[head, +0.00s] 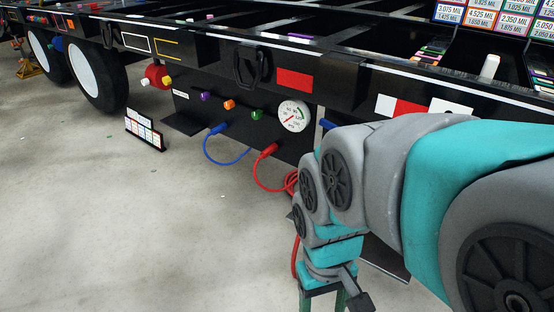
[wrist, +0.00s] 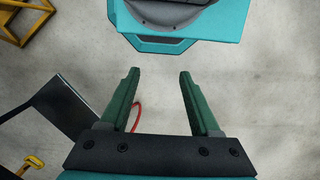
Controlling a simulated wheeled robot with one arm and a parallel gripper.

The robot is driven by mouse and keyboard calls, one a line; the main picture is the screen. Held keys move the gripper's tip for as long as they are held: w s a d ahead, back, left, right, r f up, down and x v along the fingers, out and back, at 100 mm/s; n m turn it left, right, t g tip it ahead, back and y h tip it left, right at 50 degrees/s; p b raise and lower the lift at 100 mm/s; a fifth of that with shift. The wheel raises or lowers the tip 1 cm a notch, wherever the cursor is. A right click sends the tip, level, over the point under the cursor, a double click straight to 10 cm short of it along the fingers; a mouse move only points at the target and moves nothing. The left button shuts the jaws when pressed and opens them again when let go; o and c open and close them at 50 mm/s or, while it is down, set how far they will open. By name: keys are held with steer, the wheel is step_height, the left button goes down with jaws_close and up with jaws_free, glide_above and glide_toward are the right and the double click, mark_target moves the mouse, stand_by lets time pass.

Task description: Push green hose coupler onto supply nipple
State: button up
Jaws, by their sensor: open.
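My gripper (wrist: 159,75) is open and empty in the wrist view, its two dark green fingers apart over bare floor. In the head view my gripper (head: 321,299) points down at the bottom edge, its fingertips cut off. I cannot make out a green hose coupler in either view. A small green fitting (head: 256,115) sits on the black trailer panel (head: 205,108), left of the gauge; I cannot tell if it is the supply nipple. A red coupler (head: 268,150) on a red hose (head: 262,184) and a blue coupler (head: 217,129) on a blue hose (head: 222,163) hang below.
A round gauge (head: 294,115) and purple (head: 206,96) and orange (head: 229,104) fittings are on the panel. A label stand (head: 144,132) is on the floor at left. Trailer wheels (head: 98,74) are at upper left. The floor (head: 120,230) is clear at left. My arm hides the right side.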

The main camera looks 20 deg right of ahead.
steer(key=shift+o, duration=0.4)
steer(key=w+d+f+m+t+h+b, duration=0.1)
steer(key=w+d+f+m+b, duration=0.1)
steer(key=w, duration=0.8)
steer(key=w+d+f+m+t+h+b, duration=0.1)
steer(key=w+d+f+m+b, duration=0.2)
steer(key=w, duration=0.7)
steer(key=shift+d+f+m, duration=0.4)
steer(key=shift+d+f, duration=0.1)
steer(key=shift+d, duration=0.6)
steer(key=w+d+f+m+t+b, duration=0.1)
steer(key=w+d+f+m, duration=0.1)
steer(key=w, duration=0.4)
steer(key=w+d+f+m+t+h+b, duration=0.1)
steer(key=w+d+f+b, duration=0.1)
steer(key=w, duration=0.4)
steer(key=w+d+f+m+t+b, duration=0.1)
steer(key=w+d+f+m, duration=0.1)
steer(key=w, duration=0.4)
steer(key=shift+w+d+f+m+b, duration=0.15)
steer(key=shift+d+f+b, duration=0.05)
steer(key=shift+d+f, duration=0.25)
steer(key=shift+w+d+f+m+b, duration=0.15)
steer(key=shift+d+f, duration=0.15)
steer(key=shift+d, duration=0.2)
steer(key=shift+f, duration=0.1)
steer(key=shift+x, duration=1.2)
steer(key=shift+s, duration=0.1)
steer(key=shift+f, duration=0.15)
